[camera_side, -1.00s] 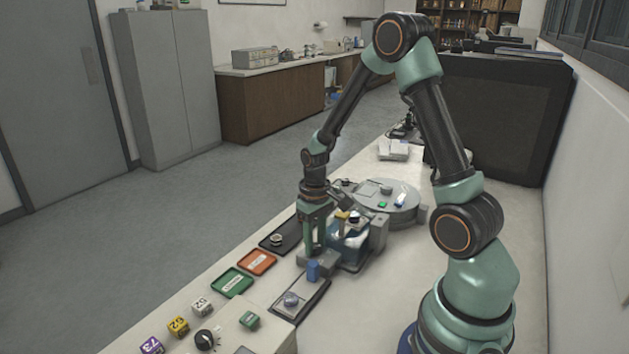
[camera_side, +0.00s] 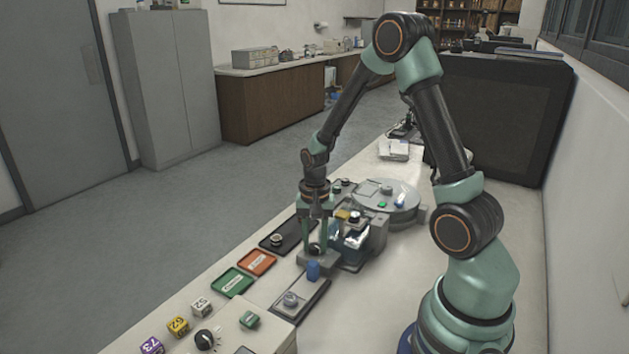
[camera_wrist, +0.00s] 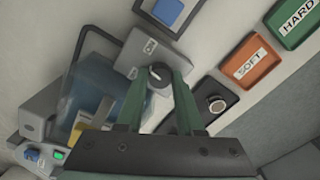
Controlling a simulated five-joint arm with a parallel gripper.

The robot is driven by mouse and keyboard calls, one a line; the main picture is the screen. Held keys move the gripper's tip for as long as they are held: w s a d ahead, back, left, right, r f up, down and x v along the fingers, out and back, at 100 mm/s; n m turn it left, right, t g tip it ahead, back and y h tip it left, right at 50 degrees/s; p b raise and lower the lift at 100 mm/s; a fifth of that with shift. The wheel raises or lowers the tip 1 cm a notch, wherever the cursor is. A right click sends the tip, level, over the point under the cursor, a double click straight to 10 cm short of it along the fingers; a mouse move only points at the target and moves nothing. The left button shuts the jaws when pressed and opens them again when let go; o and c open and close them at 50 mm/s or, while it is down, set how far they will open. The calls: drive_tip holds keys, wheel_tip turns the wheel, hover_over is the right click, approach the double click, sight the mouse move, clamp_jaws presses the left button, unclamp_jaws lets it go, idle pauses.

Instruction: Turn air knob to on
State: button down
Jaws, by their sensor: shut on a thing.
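The air knob (camera_wrist: 160,72) is a small dark round knob with a light pointer mark, on a grey box (camera_wrist: 140,55). Small white labels sit on the box beside it; I cannot read them surely. In the side view the air knob (camera_side: 315,249) is on top of the grey box (camera_side: 318,264), partly hidden by my fingers. My gripper (camera_wrist: 162,78) points down with one green finger on each side of the knob and is shut on it. My gripper also shows in the side view (camera_side: 316,243).
A clear blue-tinted press unit (camera_side: 352,242) stands close to the right of the knob.

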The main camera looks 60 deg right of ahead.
sight(315, 246)
drive_tip(key=m, duration=0.5)
drive_tip(key=shift+r+m, duration=0.1)
drive_tip(key=shift+m, duration=0.2)
idle(0.4)
drive_tip(key=c, duration=0.8)
unclamp_jaws()
wheel_tip(315, 246, up, 12)
drive_tip(key=shift+r, duration=0.1)
